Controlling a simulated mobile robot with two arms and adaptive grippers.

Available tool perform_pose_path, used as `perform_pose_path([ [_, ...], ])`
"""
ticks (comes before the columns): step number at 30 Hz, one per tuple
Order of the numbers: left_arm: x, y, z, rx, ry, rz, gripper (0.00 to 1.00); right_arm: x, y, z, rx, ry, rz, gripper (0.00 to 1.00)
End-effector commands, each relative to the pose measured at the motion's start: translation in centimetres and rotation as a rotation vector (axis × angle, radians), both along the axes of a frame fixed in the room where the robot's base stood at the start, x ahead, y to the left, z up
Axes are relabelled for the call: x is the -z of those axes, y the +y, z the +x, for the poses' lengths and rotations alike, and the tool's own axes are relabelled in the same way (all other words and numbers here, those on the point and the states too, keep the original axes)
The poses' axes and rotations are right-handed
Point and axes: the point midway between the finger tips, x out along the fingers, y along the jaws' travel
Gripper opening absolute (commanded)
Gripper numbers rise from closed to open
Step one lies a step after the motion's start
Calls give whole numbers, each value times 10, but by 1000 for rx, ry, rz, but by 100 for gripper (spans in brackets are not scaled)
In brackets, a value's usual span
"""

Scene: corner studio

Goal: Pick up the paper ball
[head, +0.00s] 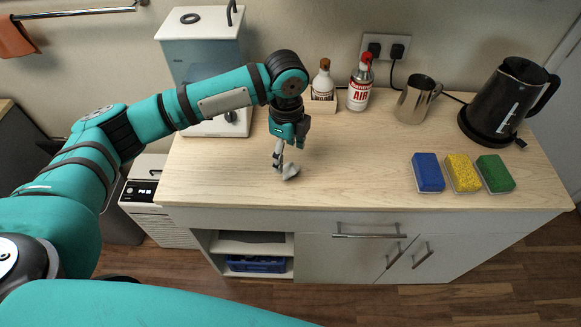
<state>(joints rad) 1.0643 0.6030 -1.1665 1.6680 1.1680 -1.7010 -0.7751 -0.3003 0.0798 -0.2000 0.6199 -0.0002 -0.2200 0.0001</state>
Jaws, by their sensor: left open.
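A small crumpled grey-white paper ball (290,171) lies on the light wood countertop (350,165), left of its middle and near the front. My left gripper (279,164) points down from above, right beside the ball on its left. Its jaws are open. The fingers partly overlap the ball in this view, and I cannot tell whether they touch it or stand around it. My right gripper is out of view.
Blue (428,172), yellow (462,173) and green (495,173) sponges lie at the right. A black kettle (508,98), steel pitcher (417,100), air can (360,88) and small bottle (323,80) stand along the back. The counter's middle is clear.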

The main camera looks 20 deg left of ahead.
Motion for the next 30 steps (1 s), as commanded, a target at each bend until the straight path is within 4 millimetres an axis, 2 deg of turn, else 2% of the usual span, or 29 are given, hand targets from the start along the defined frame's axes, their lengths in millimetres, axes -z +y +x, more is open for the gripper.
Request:
perform_pose_path([
  [8, 20, 0, 1, 1, 2, 0, 70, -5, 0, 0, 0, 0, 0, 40],
  [16, 58, 2, 6, 2, 2, 1, 70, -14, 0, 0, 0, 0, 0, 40],
  [25, 65, 2, 6, 3, -1, 0, 70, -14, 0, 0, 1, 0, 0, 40],
  [30, 65, 2, 6, 2, -1, 0, 49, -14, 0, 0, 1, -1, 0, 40],
])
